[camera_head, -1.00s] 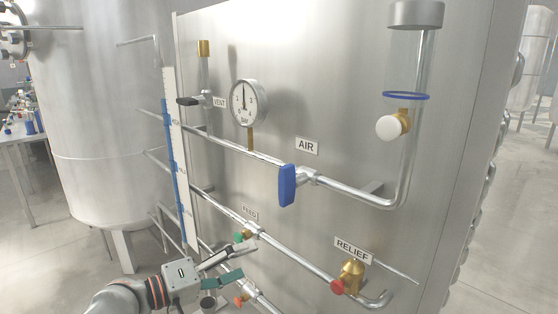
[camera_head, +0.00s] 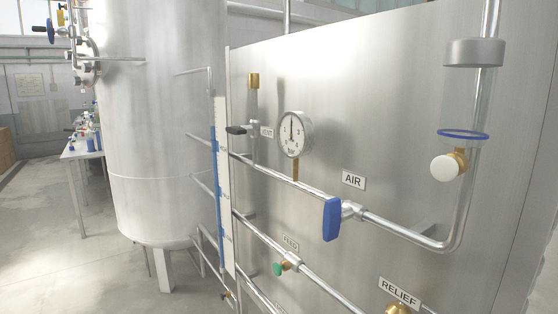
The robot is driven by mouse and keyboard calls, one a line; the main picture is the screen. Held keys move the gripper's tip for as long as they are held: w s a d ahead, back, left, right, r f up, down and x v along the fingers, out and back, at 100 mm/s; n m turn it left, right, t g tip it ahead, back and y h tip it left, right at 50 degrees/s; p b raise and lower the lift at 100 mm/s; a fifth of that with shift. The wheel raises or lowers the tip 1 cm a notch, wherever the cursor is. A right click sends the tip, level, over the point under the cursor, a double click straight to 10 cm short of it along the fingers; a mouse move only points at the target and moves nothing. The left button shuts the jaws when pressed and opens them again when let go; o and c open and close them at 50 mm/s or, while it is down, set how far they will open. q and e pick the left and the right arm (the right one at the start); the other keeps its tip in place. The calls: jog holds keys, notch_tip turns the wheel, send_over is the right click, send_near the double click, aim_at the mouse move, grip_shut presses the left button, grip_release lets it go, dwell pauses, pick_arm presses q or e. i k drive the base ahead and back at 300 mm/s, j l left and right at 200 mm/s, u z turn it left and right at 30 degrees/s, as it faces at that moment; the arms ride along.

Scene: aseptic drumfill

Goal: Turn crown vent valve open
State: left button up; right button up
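The vent valve has a dark lever handle (camera_head: 237,130) at the left of the panel, beside the VENT label (camera_head: 267,131). The handle lies about level, sticking out to the left of the vertical vent pipe. A brass cap (camera_head: 253,81) tops this pipe. Neither of my grippers shows in the view now, so their state and distance from the valve are hidden.
Right of the vent are a pressure gauge (camera_head: 295,134), a blue air valve handle (camera_head: 331,219) and a white knob (camera_head: 445,167). A green feed knob (camera_head: 278,269) is below. A level gauge strip (camera_head: 222,185) runs left of the panel. Open floor lies at far left.

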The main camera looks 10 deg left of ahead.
aim_at(61, 19)
jog(key=i+j+u, duration=0.15)
jog(key=j, duration=0.45)
jog(key=i+j+u, duration=0.15)
jog(key=j, duration=0.4)
jog(key=i+j+u, duration=0.15)
jog(key=j, duration=0.4)
jog(key=i+j+u, duration=0.1)
jog(key=i+j, duration=0.25)
jog(key=j, duration=0.2)
jog(key=i+j+u, duration=0.15)
jog(key=j, duration=0.35)
jog(key=i+j+u, duration=0.15)
jog(key=i+j, duration=0.2)
jog(key=i+j+u, duration=0.15)
jog(key=i+j, duration=0.15)
jog(key=j, duration=0.25)
jog(key=i+j+z, duration=0.1)
jog(key=i, duration=0.35)
jog(key=i+j+z, duration=0.15)
jog(key=i+j, duration=0.15)
jog(key=i, duration=0.15)
